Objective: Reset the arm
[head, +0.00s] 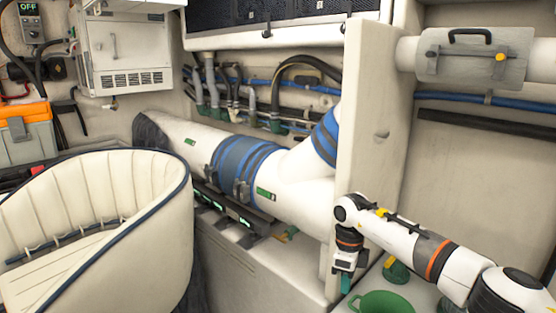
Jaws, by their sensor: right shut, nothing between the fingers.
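My right arm comes in from the lower right, white with an orange ring. It reaches past the edge of an upright cream panel (365,140). My right gripper (345,283) hangs from it, pointing down, at the panel's lower end. It is shut, with nothing seen between its fingers. My left gripper is not in view.
A cream padded seat (95,215) fills the left front. A thick white pipe with blue bands (243,167) runs behind the panel. A grey clamp cover (472,57) sits on another pipe at upper right. An orange and grey box (25,133) stands at far left.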

